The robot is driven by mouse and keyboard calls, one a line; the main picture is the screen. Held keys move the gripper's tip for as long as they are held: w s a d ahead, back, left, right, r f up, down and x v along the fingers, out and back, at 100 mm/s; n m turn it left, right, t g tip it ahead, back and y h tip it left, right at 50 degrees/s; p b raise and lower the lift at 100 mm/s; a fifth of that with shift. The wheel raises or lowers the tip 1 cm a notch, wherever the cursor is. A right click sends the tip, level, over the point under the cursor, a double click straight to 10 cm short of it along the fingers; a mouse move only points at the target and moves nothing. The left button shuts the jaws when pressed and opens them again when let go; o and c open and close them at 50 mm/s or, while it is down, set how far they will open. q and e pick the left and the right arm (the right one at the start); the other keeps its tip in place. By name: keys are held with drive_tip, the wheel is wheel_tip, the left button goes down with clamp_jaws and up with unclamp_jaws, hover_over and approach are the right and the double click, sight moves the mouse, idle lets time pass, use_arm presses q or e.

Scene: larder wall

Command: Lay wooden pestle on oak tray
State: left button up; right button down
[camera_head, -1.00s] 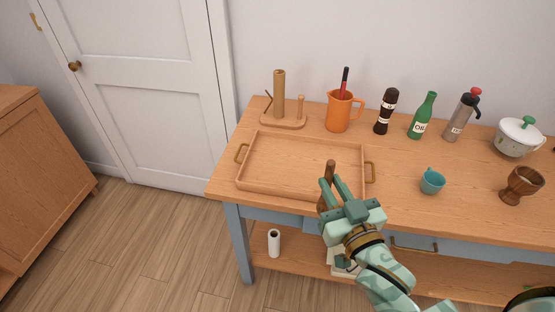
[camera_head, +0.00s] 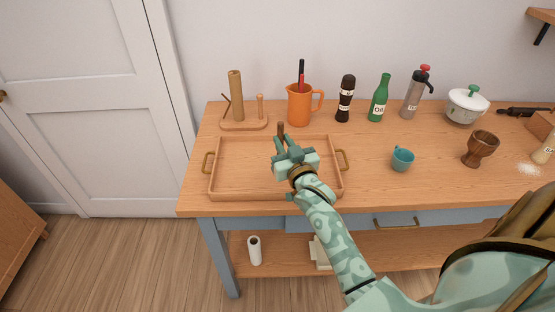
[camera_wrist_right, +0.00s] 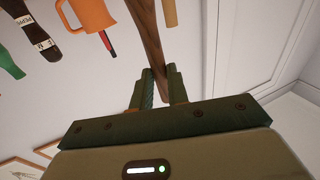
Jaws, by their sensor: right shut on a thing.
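The oak tray (camera_head: 240,192) lies on the wooden table, with a low rim and a brass handle at each end. My right gripper (camera_head: 286,146) is over the right half of the tray and shut on the wooden pestle (camera_head: 281,129). The pestle's brown end shows above the fingers in the head view; the rest is hidden by the gripper. In the right wrist view the pestle (camera_wrist_right: 148,30) runs up from between the fingers (camera_wrist_right: 160,85). I cannot tell how high it is above the tray. My left gripper is not in view.
Behind the tray stand a wooden paper-roll holder (camera_head: 236,98) and an orange jug (camera_head: 299,108). A pepper mill (camera_head: 345,100), green bottle (camera_head: 379,100) and grey dispenser (camera_head: 415,98) stand further right. A teal cup (camera_head: 402,159) and brown mortar (camera_head: 480,148) are right of the tray. The tray's left half is bare.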

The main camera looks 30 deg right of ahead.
drive_tip(key=f, duration=0.1)
drive_tip(key=w+f+b, duration=0.1)
drive_tip(key=f, duration=0.2)
drive_tip(key=shift+w+a+f, duration=0.1)
drive_tip(key=shift+w+a, duration=0.15)
drive_tip(key=shift+a, duration=0.1)
drive_tip(key=shift+f+b, duration=0.35)
drive_tip(key=shift+f, duration=0.1)
drive_tip(key=shift+r, duration=0.1)
drive_tip(key=c, duration=1.4)
unclamp_jaws()
drive_tip(key=shift+o, duration=0.2)
